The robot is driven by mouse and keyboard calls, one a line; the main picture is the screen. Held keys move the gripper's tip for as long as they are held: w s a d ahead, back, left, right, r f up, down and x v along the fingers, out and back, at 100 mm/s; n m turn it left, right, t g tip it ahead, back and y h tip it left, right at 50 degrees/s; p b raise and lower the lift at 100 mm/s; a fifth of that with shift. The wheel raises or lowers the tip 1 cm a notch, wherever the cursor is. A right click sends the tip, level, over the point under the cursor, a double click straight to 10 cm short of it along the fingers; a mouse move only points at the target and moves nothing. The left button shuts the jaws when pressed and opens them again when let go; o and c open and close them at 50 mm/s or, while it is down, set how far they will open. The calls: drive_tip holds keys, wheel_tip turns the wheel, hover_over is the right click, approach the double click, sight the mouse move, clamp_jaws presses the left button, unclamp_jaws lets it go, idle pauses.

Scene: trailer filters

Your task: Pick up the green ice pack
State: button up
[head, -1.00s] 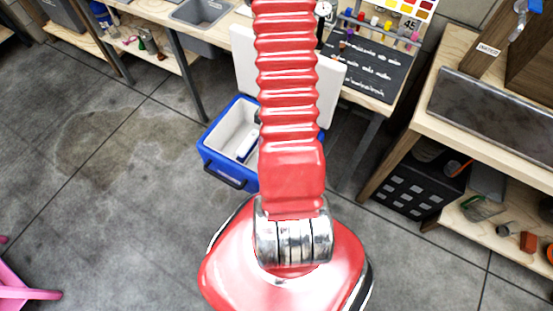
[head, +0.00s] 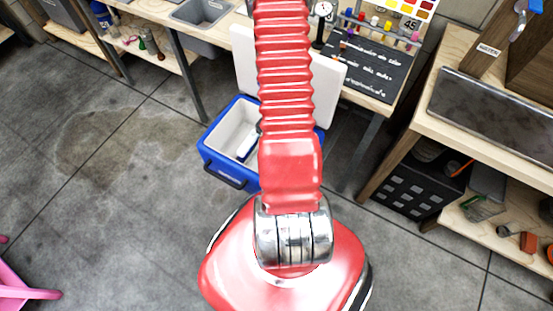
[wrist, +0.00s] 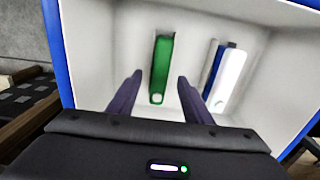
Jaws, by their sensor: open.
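The green ice pack (wrist: 161,70) stands in the white interior of a blue cooler (head: 223,180); in the wrist view it shows as a narrow green slab with a pale round spot at its near end. My gripper (wrist: 158,82) is open, its two dark fingers apart, one on each side of the pack's near end in the picture. I cannot tell how far the fingertips are from it. A blue pack and a white pack (wrist: 231,78) stand side by side to the right. In the head view my red arm hides the green pack and my gripper.
The cooler's white lid (head: 244,60) is open at the back. A workbench with a dark board (head: 366,65) stands behind it.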

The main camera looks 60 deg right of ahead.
drive_tip(key=shift+w+d+f, duration=0.1)
drive_tip(key=shift+d+f, duration=0.05)
drive_tip(key=shift+f, duration=2.45)
drive_tip(key=shift+c, duration=0.3)
clamp_jaws()
